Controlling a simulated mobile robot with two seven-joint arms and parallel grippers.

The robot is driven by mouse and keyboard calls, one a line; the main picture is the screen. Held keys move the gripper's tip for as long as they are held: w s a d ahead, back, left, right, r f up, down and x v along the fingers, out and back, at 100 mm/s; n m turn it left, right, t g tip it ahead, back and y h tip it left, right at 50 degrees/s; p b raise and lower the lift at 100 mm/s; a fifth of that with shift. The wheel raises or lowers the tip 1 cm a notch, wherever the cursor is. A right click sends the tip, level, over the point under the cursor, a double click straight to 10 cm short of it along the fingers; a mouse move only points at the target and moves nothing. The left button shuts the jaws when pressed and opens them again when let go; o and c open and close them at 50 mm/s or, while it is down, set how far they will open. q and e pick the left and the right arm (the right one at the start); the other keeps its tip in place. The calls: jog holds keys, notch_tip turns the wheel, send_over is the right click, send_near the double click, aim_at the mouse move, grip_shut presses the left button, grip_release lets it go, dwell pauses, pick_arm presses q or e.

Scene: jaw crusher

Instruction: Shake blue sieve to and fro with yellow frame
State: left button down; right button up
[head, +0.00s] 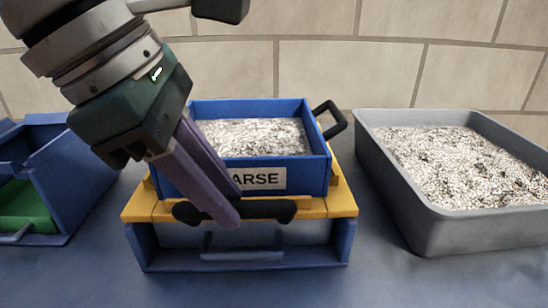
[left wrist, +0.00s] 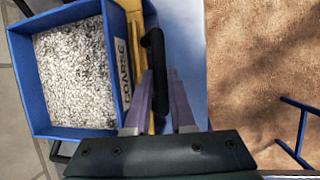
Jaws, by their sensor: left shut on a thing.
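The blue sieve (head: 318,168) sits on the yellow frame (head: 338,203), which rests on a blue box (head: 146,246). The sieve holds grey-white gravel and has a label reading "ARSE" in the head view; the left wrist view shows "COARSE" on the blue sieve (left wrist: 49,131). A black handle (head: 275,211) is on its front and another at its back right corner. My left gripper (head: 232,216) is shut on the front handle; its purple fingers straddle the handle (left wrist: 152,45) in the left wrist view. My right gripper is not in view.
A grey tray (head: 393,208) full of gravel stands at the right. A blue bin (head: 78,185) with a green part inside stands at the left. A tiled wall (head: 330,65) rises behind. The blue tabletop is clear in front.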

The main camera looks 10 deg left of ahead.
pick_arm(q)
jog(key=c, duration=0.8)
grip_release()
jog(key=shift+w, duration=0.1)
jog(key=shift+o, duration=0.2)
jog(key=v, duration=1)
jog(key=shift+p, duration=0.35)
